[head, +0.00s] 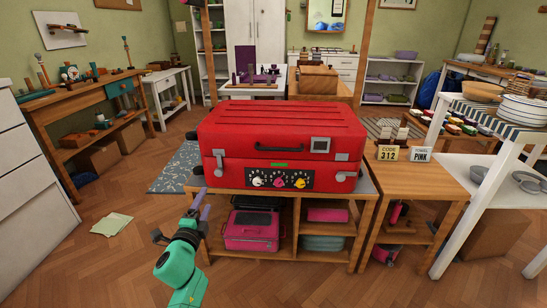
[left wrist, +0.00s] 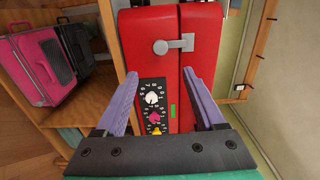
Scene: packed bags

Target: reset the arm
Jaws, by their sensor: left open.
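My left gripper (head: 201,203) is in front of the left front corner of a wooden stand, its green wrist coming up from below. Its two purple fingers are apart with nothing between them in the left wrist view (left wrist: 162,78). A closed red suitcase (head: 280,125) lies on the stand, with a dial panel (head: 272,181) on its front. In the left wrist view the red suitcase (left wrist: 142,52) is beyond the fingers, with a grey latch (left wrist: 174,44) near the top. The fingers look apart from it. My right gripper is not in view.
The stand (head: 288,253) holds a pink case (head: 251,231) on its lower shelf. A side table (head: 425,178) with CODE 312 and PINK signs adjoins at right. A workbench (head: 88,98) stands at left. Open floor (head: 115,265) lies at front left.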

